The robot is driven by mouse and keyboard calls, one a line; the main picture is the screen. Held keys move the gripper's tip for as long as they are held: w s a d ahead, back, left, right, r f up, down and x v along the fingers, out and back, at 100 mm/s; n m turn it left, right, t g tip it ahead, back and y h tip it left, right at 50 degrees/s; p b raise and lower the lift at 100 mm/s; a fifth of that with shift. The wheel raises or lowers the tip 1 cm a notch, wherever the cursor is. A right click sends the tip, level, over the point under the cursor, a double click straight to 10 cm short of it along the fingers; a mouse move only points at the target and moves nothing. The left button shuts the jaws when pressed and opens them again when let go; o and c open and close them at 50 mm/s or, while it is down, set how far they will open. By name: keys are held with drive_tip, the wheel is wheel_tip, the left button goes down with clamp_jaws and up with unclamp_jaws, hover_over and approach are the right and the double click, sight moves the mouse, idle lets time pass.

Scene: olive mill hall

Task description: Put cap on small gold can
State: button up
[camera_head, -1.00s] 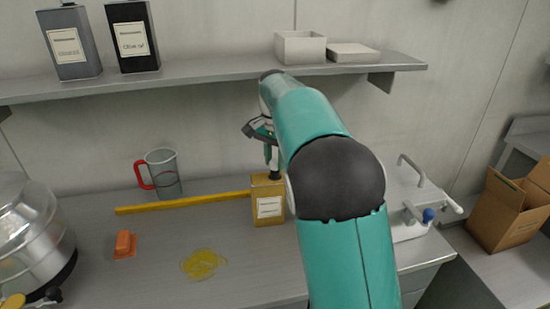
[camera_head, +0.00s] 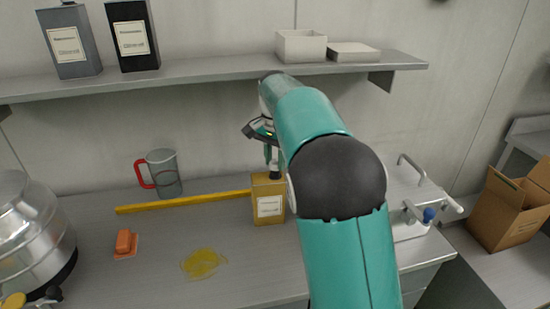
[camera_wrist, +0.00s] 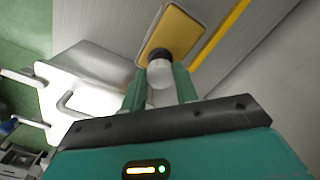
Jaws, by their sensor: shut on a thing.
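The small gold can (camera_head: 268,199) stands upright on the bench with a white label on its front; the wrist view shows its gold top (camera_wrist: 177,33) from above. A dark cap (camera_head: 275,171) is at the can's top, and it also shows in the wrist view (camera_wrist: 159,54) with a pale rounded part nearer the camera. My gripper (camera_wrist: 160,82) is shut on the cap, its teal fingers on either side. In the head view my gripper (camera_head: 271,155) is above the can, partly behind my arm. Whether the cap is seated on the neck I cannot tell.
An orange block (camera_head: 125,243) and a yellow spill (camera_head: 203,263) are in front. A shelf (camera_head: 220,72) overhangs behind. A white device (camera_head: 405,205) stands right.

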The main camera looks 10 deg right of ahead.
drive_tip(key=shift+f, duration=0.95)
idle(2.0)
drive_tip(key=o, duration=0.9)
drive_tip(key=shift+c, duration=1.1)
